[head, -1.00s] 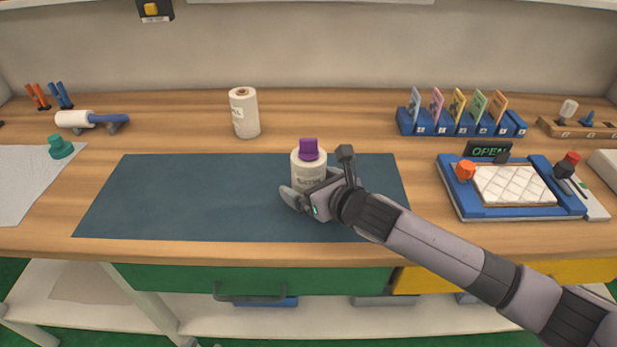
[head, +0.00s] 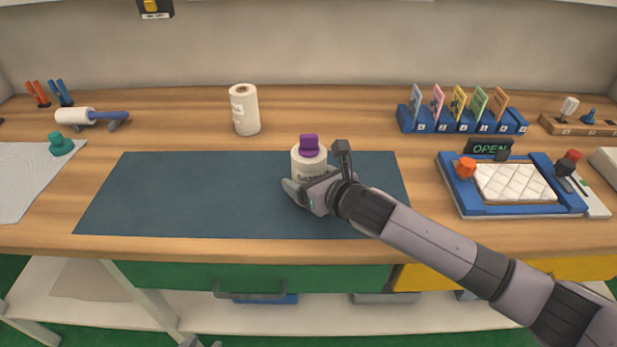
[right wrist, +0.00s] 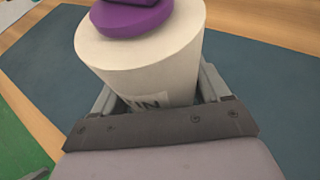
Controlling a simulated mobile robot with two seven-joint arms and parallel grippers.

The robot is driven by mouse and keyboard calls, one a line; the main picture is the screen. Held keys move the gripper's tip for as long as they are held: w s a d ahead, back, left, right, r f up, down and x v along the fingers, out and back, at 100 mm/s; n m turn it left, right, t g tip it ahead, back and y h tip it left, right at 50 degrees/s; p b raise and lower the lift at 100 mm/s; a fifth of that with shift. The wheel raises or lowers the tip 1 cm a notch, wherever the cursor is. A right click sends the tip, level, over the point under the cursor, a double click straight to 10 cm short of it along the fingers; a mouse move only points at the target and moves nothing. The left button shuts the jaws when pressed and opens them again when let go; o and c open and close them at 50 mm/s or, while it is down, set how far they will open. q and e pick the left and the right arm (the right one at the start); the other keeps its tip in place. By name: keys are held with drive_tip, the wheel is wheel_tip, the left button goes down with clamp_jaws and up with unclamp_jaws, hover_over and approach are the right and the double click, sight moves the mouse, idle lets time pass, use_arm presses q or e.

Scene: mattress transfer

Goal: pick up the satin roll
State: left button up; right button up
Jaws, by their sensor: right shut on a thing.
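The satin roll (head: 309,164) is a white cylinder with a purple top, standing upright on the dark blue mat (head: 180,195). Dark print shows on its side, partly hidden by the gripper; in the right wrist view the letters "IN" can be read on the roll (right wrist: 150,62). My right gripper (head: 305,192) is shut on the roll at its lower part, with a finger on each side in the right wrist view (right wrist: 160,98). I cannot tell whether the roll's base touches the mat.
Another white roll (head: 244,112) stands behind the mat. A blue card rack (head: 462,120) and a blue tray (head: 462,209) with a quilted white pad (head: 514,184) are at the right. A lint-type roller (head: 75,117) lies at the left. The mat's left half is clear.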

wheel_tip(320, 180, up, 20)
drive_tip(key=shift+p, duration=0.4)
drive_tip(key=shift+f, duration=0.15)
drive_tip(key=shift+f+b, duration=4.1)
drive_tip(key=shift+f, duration=5.3)
